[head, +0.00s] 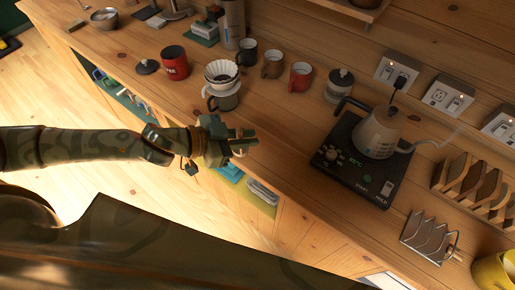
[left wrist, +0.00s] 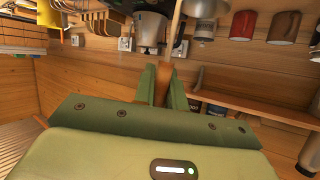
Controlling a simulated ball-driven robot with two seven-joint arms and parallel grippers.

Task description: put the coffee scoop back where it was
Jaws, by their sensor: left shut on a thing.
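My left gripper (head: 246,141) is over the front part of the wooden counter, in front of the cup with the white dripper. It is shut on a thin wooden piece, which looks like the handle of the coffee scoop (left wrist: 175,28). In the left wrist view, the handle runs up from between the green fingers (left wrist: 163,88) to the top edge. My right gripper is not in view.
The white dripper (head: 221,71) sits on a cup behind my left gripper. Mugs, including a red one (head: 300,76), and a lidded jar (head: 339,86) stand behind. A kettle (head: 377,132) stands on a black scale (head: 350,165) at right. A toast rack (head: 430,238) stands farther right. Counter between gripper and scale is clear.

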